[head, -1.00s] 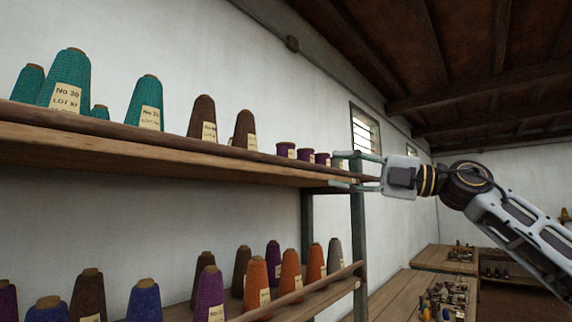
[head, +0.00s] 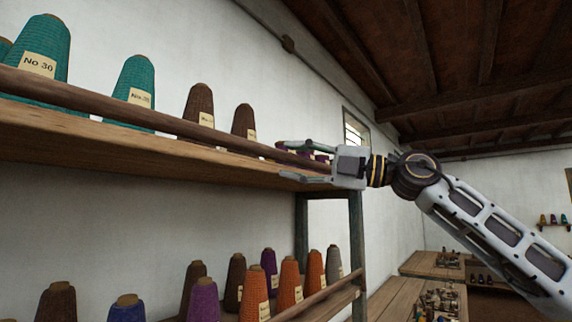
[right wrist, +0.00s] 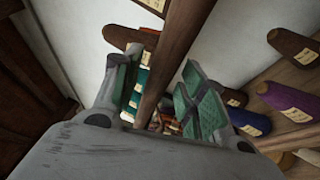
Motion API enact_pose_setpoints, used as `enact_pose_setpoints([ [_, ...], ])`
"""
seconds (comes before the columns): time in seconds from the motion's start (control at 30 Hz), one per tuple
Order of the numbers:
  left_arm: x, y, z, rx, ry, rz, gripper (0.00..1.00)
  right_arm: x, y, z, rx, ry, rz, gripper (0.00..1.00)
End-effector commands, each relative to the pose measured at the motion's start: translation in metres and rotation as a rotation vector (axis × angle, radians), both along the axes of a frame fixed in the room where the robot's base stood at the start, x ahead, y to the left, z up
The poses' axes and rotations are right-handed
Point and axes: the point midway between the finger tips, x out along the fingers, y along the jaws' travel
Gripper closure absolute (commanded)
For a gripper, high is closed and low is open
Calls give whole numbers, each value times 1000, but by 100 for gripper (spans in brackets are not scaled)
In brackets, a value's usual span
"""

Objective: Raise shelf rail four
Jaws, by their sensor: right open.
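A long brown wooden rail (head: 150,122) runs along the front of the upper shelf (head: 130,150), a little above the plank. It crosses in front of the lower parts of the yarn cones. My right gripper (head: 287,160) is at the rail's right end, with one finger above and one below. In the right wrist view, the rail (right wrist: 178,50) passes between the two spread fingers of the gripper (right wrist: 160,88). The gripper is open, and I cannot tell whether either finger touches the rail. The rail's far end is hidden behind the gripper. My left gripper is out of view.
Teal cones (head: 134,85), brown cones (head: 199,103) and small purple spools stand on the upper shelf behind the rail. A lower shelf with its own rail (head: 318,295) holds more cones. A green post (head: 356,245) stands under my gripper. Benches lie at right.

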Motion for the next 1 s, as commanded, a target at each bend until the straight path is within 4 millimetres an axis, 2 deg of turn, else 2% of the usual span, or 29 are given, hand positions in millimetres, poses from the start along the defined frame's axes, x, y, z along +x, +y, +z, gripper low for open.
enact_pose_setpoints([
  [0.43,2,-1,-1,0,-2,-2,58,-2,3,2,0,-1,-2,58],
  [0.77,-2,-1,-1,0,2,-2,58,-2,3,1,0,-1,-2,100],
  [1.0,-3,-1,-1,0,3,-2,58,-2,3,1,-1,-1,-1,100],
])
